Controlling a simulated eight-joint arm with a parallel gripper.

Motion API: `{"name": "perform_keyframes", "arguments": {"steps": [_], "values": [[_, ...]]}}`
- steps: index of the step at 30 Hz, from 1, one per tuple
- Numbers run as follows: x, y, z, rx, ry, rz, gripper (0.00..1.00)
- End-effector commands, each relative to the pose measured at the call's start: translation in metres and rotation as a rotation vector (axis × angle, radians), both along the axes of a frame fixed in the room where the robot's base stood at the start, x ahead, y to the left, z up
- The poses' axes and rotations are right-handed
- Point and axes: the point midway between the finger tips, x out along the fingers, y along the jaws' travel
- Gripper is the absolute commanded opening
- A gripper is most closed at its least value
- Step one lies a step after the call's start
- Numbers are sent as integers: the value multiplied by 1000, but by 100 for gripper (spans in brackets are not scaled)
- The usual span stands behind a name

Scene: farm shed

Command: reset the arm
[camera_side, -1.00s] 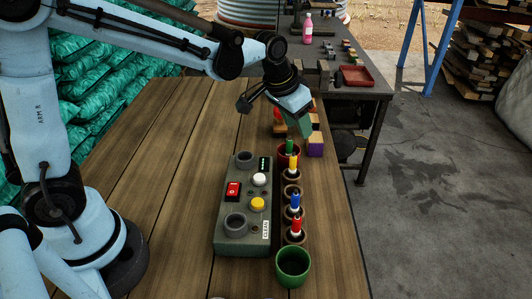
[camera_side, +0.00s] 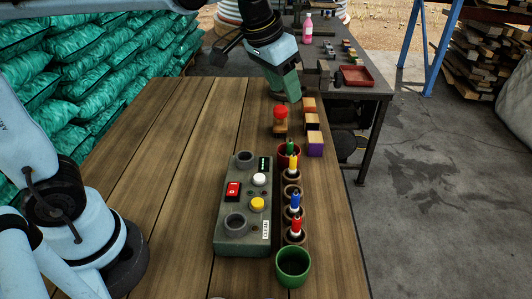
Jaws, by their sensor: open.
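My gripper (camera_side: 290,94) is at the top centre of the side view, raised above the far part of the wooden table and pointing down. It holds nothing that I can see; the gap between its fingers is hard to make out from this side. My arm reaches in from the upper left. Below the gripper stands a red-topped wooden piece (camera_side: 280,121), apart from it.
A grey-green control box (camera_side: 243,215) with buttons sits mid-table. Right of it is a row of colored markers in holders (camera_side: 294,205), with a green cup (camera_side: 293,267) in front. Wooden blocks (camera_side: 314,144) stand behind the row. The table's left side (camera_side: 165,150) is clear.

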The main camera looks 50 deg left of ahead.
Motion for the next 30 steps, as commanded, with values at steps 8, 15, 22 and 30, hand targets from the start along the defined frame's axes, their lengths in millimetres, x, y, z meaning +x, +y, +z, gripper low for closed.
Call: {"name": "perform_keyframes", "arguments": {"steps": [8, 15, 22, 30], "values": [[-4, 1, 9, 0, 0, 0, 46], [-9, 3, 7, 0, -7, 6, 46], [-49, 21, -13, -7, -78, 57, 46], [-101, 42, -56, -16, -184, 130, 46]]}}
